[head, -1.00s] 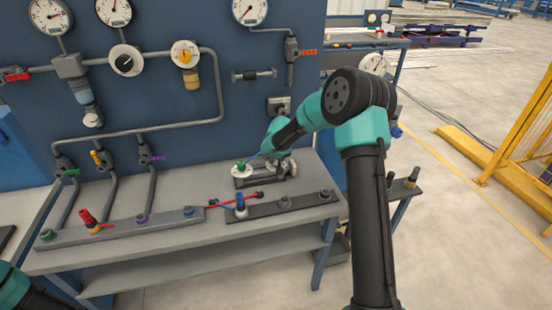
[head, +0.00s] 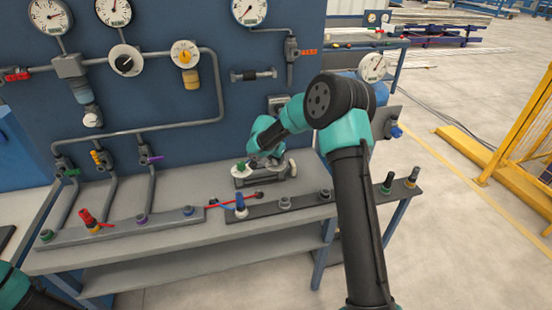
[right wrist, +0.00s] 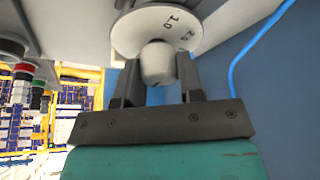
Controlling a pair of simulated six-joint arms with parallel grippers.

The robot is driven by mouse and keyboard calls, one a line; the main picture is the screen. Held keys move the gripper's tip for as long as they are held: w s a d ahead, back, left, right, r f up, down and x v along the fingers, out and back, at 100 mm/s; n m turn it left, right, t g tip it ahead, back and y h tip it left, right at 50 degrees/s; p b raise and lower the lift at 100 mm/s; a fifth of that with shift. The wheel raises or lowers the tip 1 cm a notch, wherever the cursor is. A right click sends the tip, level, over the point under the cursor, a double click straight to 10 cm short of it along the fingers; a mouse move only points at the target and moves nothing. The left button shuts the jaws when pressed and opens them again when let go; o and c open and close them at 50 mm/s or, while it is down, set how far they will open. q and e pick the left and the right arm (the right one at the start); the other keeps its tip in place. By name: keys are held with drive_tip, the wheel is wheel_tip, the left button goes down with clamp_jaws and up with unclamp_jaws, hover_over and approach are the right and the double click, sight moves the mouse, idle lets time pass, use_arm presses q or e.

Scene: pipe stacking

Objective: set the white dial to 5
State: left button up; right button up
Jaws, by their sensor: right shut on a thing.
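In the right wrist view a pale whitish knob (right wrist: 157,65) stands in front of a round white dial plate (right wrist: 140,30) with dark numbers on it. My right gripper (right wrist: 157,75) has one finger on each side of this knob and is shut on it. In the head view my right gripper (head: 268,162) is low at a small bench fixture, and my wrist hides much of it. The pointer and the setting of the white dial cannot be read. My left gripper is outside the view.
The fixture stands on a grey bench (head: 180,243). A dark rail (head: 262,208) and a red-handled part (head: 246,197) lie in front. A blue panel (head: 130,155) with pipes, gauges, a black-knobbed dial (head: 125,60) and a yellow-knobbed dial (head: 185,54) rises behind.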

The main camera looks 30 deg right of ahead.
drive_tip(key=shift+f+m+g, duration=0.1)
drive_tip(key=shift+m+g, duration=0.6)
drive_tip(key=shift+m, duration=1)
drive_tip(key=o, duration=0.9)
drive_tip(key=shift+r, duration=0.2)
drive_tip(key=v, duration=1.7)
drive_tip(key=shift+a, duration=0.25)
